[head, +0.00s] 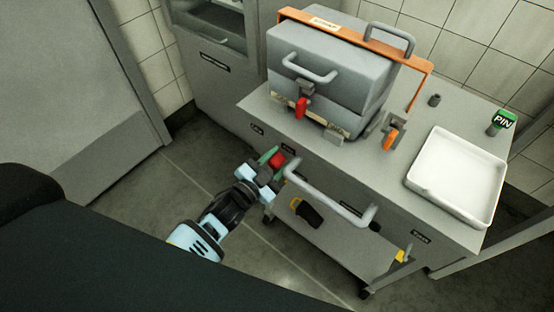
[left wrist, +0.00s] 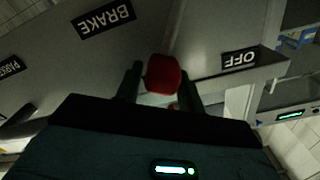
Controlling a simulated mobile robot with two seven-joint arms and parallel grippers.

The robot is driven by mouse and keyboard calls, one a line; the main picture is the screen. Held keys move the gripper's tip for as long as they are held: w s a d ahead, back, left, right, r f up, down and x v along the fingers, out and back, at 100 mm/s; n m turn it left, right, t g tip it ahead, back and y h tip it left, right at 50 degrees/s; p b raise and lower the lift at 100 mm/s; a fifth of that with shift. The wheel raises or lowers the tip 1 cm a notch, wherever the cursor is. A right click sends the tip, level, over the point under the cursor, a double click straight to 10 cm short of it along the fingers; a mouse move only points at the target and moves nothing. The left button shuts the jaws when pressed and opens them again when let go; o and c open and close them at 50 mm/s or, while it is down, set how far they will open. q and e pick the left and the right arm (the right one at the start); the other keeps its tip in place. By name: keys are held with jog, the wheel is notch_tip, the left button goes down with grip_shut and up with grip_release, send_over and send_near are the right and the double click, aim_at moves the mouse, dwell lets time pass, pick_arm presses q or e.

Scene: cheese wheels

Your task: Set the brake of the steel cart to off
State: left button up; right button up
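The steel cart (head: 400,205) stands on the floor in the head view. A red brake knob (head: 277,159) sits at its front left, below the top. In the left wrist view the red knob (left wrist: 165,74) lies between the two fingers of my left gripper (left wrist: 162,82), with a narrow gap at the left finger. The gripper (head: 270,164) looks open around the knob; contact with the right finger is unclear. Upside-down labels read BRAKE (left wrist: 103,19) and OFF (left wrist: 240,60). The knob is nearer OFF than the cut-off label at the far left (left wrist: 10,67). My right gripper is not in view.
On the cart are a grey lidded box (head: 330,80) with an orange bar, a red-handled latch (head: 301,107), an orange-handled lever (head: 390,138), a white tray (head: 430,185) and a green PIN knob (head: 503,121). A grey push handle (head: 330,203) sticks out right of my left gripper.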

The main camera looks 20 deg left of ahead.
pick_arm(q)
grip_shut()
